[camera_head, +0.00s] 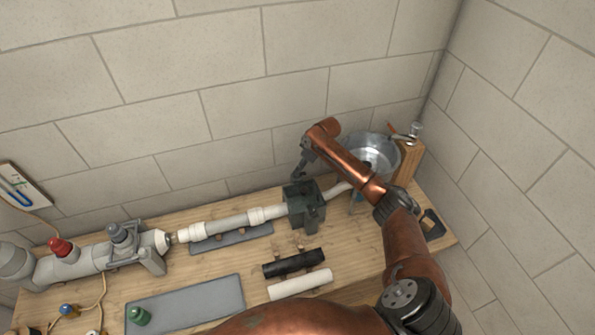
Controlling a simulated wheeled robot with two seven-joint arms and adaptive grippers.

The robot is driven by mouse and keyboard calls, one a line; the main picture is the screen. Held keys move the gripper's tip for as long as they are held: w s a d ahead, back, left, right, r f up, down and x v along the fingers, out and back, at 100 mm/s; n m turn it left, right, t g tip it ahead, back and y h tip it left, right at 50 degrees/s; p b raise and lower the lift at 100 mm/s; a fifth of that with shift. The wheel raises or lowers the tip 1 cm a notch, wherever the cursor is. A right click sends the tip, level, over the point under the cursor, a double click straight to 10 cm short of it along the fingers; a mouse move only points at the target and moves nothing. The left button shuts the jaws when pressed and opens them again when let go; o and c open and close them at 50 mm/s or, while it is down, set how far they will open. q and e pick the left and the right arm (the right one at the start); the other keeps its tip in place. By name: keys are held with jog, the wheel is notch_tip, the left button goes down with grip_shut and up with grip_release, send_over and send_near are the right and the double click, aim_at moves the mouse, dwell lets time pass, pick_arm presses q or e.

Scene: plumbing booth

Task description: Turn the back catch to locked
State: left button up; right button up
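A dark green clamp block (303,205) stands on the wooden bench with the white pipe line running into it. Grey upright parts show on its front and back. I cannot make out which part is the back catch, or how it is turned. My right gripper (299,174), at the end of the copper-coloured arm, points down just above and behind the block. The fingers are small and dark against the block, so I cannot tell whether they are open or whether they touch it. My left gripper is not in view.
A metal pot (372,153) and a wooden post (408,161) stand behind my arm. A black tube (294,262) and a white tube (300,284) lie in front of the block. A grey mat (190,303) and a grey pipe with a red knob (61,246) are at left.

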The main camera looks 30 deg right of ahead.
jog(key=shift+x, duration=1.9)
jog(key=shift+c, duration=0.5)
grip_shut()
